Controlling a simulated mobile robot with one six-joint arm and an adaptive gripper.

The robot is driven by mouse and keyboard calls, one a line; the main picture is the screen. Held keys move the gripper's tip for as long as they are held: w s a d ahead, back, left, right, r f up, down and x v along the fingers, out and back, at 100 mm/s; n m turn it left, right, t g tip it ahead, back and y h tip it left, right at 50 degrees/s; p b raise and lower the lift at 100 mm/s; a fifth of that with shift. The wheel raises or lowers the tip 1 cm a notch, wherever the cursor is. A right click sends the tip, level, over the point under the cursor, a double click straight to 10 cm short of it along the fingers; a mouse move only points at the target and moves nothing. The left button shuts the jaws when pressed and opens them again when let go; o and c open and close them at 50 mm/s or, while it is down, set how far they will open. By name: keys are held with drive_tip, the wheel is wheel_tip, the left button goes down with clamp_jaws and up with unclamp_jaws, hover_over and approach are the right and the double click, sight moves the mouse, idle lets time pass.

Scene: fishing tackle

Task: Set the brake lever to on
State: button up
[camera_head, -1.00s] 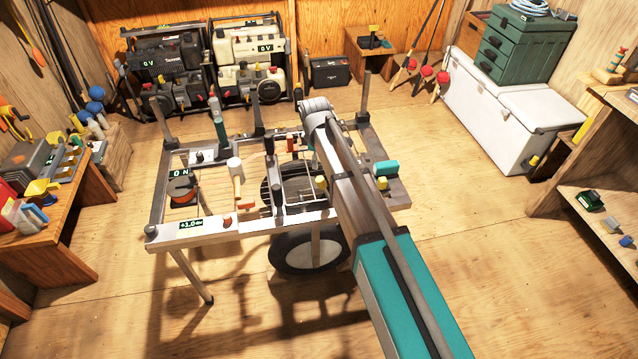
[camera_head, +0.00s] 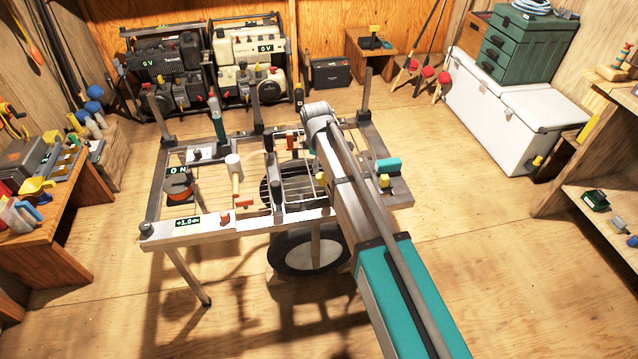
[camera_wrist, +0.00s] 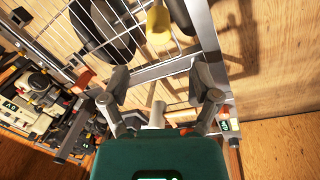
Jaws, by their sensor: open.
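No readable label marks the brake lever, so I cannot tell which control on the metal frame (camera_head: 318,222) it is. A yellow-ended piece (camera_wrist: 158,27) stands straight ahead of my gripper (camera_wrist: 157,76) in the wrist view. My gripper is open and the space between its fingers holds nothing; the yellow piece is beyond the fingertips. In the head view my arm hides much of the gripper. A small display (camera_head: 179,170) on the frame's left reads ON. Another display (camera_head: 187,221) on the front rail seems to read +1.0.
A light-handled lever (camera_head: 236,180), a yellow knob (camera_head: 384,181) and a teal block (camera_head: 388,165) crowd the frame. A wheel (camera_head: 309,252) is below it. A white chest (camera_head: 515,118) stands at the right wall. The floor right of the frame is clear.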

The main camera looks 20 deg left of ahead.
sight(319, 176)
drive_tip(key=shift+w+a+f+b, duration=0.1)
drive_tip(key=shift+w+f+b, duration=0.15)
drive_tip(key=shift+f+b, duration=1.3)
drive_tip(key=shift+w+d+f+b, duration=0.1)
drive_tip(key=shift+w+f+b, duration=0.1)
drive_tip(key=shift+f+b, duration=1.3)
drive_tip(key=shift+w+a+f+b, duration=0.1)
drive_tip(key=shift+w+f+b, duration=0.15)
drive_tip(key=shift+f+b, duration=1.3)
drive_tip(key=shift+f, duration=0.1)
clamp_jaws()
drive_tip(key=shift+a, duration=0.3)
drive_tip(key=shift+s+d, duration=0.1)
drive_tip(key=shift+d, duration=0.1)
